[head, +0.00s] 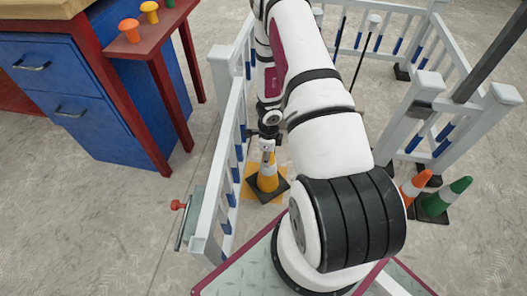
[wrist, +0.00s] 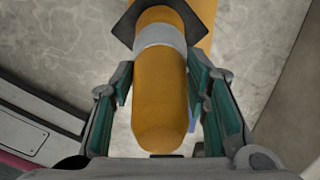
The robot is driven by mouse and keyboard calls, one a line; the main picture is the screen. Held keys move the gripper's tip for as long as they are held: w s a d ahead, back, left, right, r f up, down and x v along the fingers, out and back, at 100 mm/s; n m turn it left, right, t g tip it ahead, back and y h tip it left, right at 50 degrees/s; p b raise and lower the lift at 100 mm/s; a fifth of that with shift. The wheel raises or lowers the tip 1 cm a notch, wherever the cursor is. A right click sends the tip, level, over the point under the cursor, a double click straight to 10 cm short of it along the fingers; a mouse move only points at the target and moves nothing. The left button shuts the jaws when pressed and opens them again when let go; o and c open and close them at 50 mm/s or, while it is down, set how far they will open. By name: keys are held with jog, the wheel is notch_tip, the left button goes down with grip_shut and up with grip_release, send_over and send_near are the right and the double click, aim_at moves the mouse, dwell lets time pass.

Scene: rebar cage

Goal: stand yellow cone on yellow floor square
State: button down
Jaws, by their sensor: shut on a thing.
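The yellow cone (head: 269,184), with a pale band and a dark square base, is under my gripper (head: 268,147) in the head view. In the wrist view the cone (wrist: 160,95) lies between the teal-padded fingers (wrist: 166,105), its rounded tip towards the camera and its base at the far end. My gripper is shut on it. The yellow floor square (head: 249,190) shows around and behind the base; a strip of it shows in the wrist view (wrist: 207,14). The base overlaps the square in the picture; I cannot tell whether it touches the floor.
White railings with blue bars (head: 231,165) stand close left of the cone, with more behind. An orange cone (head: 414,186) and a green cone (head: 447,196) stand at right. A red shelf (head: 140,42) with small coloured knobs and a blue cabinet (head: 95,90) are at left.

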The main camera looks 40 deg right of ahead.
jog(key=shift+w+d+f+p, duration=0.1)
jog(key=shift+w+d+p, duration=0.1)
jog(key=shift+w+p, duration=0.35)
jog(key=shift+w+d+p, duration=0.2)
jog(key=shift+w+p, duration=0.05)
jog(key=shift+w, duration=0.7)
jog(key=shift+w+d+f+b, duration=0.15)
jog(key=shift+f+b, duration=0.3)
jog(key=shift+f, duration=0.45)
jog(key=shift+w+a+f+b, duration=0.1)
jog(key=shift+f+b, duration=0.35)
jog(key=shift+f, duration=0.5)
jog(key=c, duration=0.9)
grip_release()
